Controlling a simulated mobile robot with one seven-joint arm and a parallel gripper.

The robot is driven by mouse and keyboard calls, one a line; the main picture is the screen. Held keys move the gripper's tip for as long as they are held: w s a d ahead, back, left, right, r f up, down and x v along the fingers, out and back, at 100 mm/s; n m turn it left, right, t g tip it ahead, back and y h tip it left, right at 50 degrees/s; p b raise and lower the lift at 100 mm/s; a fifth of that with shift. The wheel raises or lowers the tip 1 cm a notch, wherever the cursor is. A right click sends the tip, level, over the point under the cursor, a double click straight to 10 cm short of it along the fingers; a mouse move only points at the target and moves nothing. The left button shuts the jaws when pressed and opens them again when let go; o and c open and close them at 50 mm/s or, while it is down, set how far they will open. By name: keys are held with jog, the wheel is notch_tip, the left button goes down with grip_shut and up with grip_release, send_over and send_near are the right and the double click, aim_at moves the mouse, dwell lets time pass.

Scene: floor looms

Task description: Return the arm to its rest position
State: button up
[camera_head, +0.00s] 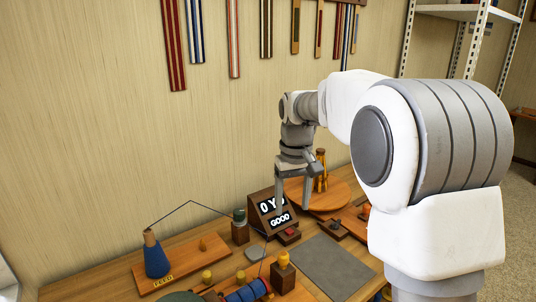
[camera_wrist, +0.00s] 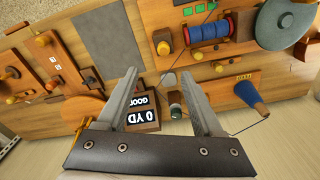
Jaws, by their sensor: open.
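My gripper (camera_head: 292,200) hangs from my arm above the wooden bench, fingers pointing down, in front of the small display (camera_head: 271,210) reading "0 YD" and "GOOD" in the head view. In the wrist view my gripper (camera_wrist: 158,78) has its two fingers spread apart with nothing held between them. The display (camera_wrist: 138,112) shows upside down between and beyond the fingers there. My arm is stretched out over the bench, and its large white and grey links cover the right side of the head view.
A blue thread cone (camera_head: 156,258) stands on the board marked FEED at left. A blue spool (camera_head: 246,291) lies at the front, near a grey mat (camera_head: 322,265). A round wooden disc (camera_head: 335,196) is behind. Thread runs above the bench. Strips hang on the wall; shelving (camera_head: 470,12) stands at right.

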jog(key=s+d+r+m+t+p, duration=0.1)
jog(key=s+d+r, duration=0.1)
jog(key=s+r, duration=0.35)
jog(key=s+d+r+t+p, duration=0.1)
jog(key=s+d+r, duration=0.15)
jog(key=s, duration=0.55)
jog(key=s+f+m+t, duration=0.1)
jog(key=s, duration=0.6)
jog(key=s+d+t+p, duration=0.1)
jog(key=s+t, duration=0.1)
jog(key=s, duration=0.5)
jog(key=shift+d+f+m, duration=0.3)
jog(key=shift+f+m, duration=0.1)
